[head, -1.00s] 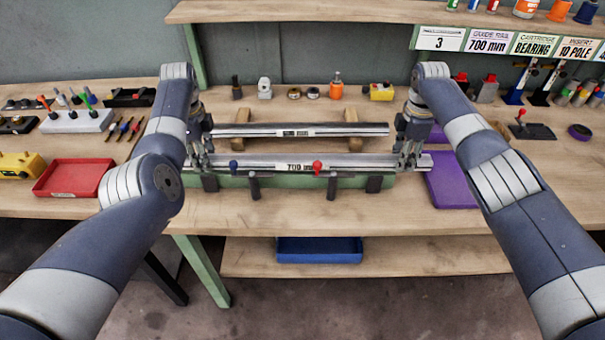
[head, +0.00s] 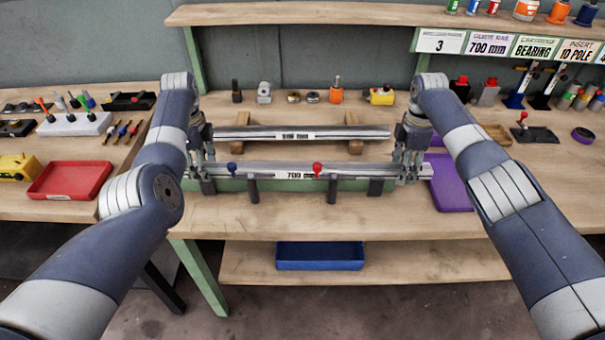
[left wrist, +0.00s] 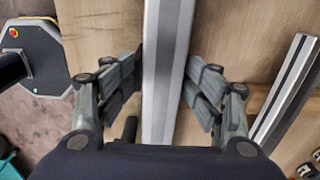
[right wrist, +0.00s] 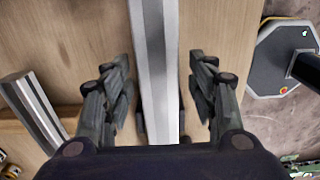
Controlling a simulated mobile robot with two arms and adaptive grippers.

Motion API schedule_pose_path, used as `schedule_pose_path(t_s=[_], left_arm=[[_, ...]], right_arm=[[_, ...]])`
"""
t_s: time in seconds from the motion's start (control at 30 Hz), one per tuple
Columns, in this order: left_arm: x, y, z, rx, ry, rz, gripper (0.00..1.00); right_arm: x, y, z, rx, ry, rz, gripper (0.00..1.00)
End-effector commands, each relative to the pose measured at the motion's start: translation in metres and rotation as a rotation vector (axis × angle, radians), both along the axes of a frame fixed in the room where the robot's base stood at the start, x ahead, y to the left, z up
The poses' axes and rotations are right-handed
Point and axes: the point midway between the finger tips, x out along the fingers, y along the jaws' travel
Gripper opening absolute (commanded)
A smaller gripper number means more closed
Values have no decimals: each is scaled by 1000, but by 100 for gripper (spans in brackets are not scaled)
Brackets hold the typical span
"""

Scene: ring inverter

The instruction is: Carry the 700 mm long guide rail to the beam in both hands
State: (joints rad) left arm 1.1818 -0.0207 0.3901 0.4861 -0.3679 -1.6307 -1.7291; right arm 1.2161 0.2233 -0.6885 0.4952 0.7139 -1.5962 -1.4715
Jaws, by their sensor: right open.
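The long silver guide rail (head: 260,171), with a label reading 700, lies level along a green bar (head: 220,186) with dark brackets. My left gripper (head: 203,168) is at its left end, pointing down. In the left wrist view the rail (left wrist: 166,60) runs between that gripper's fingers (left wrist: 166,75); whether they press on it is unclear. My right gripper (head: 410,168) is at the rail's right end. In the right wrist view its open fingers (right wrist: 160,75) stand either side of the rail (right wrist: 154,50), with gaps. I cannot tell whether the green bar is the beam.
A second silver rail (head: 350,133) lies behind on wooden blocks (head: 355,147). A blue knob (head: 232,166) and a red knob (head: 317,168) stand at the front rail. A red tray (head: 69,181) is left, a purple tray (head: 450,190) right. The front tabletop is clear.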

Motion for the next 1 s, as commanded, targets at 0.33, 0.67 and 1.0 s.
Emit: schedule_pose_path(t_s=[0.33, 0.67, 1.0], left_arm=[[-2, -1, 40, 0, 3, -2, 53], [-2, -1, 106, 0, -2, -1, 53], [-2, -1, 122, 0, -1, 0, 53]], right_arm=[[1, 0, 0, 1, -2, 0, 53], [1, 0, 1, 1, -2, 0, 53], [2, 1, 20, 2, -6, 2, 53]])
